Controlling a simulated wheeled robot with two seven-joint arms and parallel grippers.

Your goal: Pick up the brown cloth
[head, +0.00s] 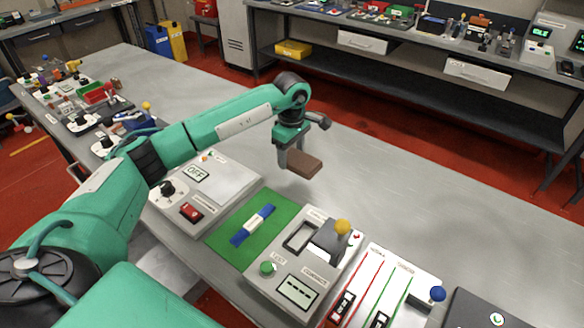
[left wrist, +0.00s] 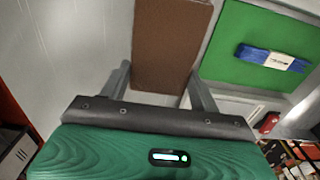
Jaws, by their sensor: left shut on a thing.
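The brown cloth (head: 304,164) is a flat brown block-like piece, held at the end of my left gripper (head: 293,150). It appears to be raised above the grey table behind the switch panels. In the left wrist view the brown cloth (left wrist: 170,45) fills the space between the two fingers of my left gripper (left wrist: 160,78), which is shut on it. The cloth's upper end runs out of that picture. My right gripper is not in view.
Below the left gripper is a green mat (head: 233,249) with a blue bundle (head: 253,225). An OFF panel (head: 228,178) and a tester with a yellow-knobbed lever (head: 342,228) flank it. The grey table (head: 420,200) is clear to the right.

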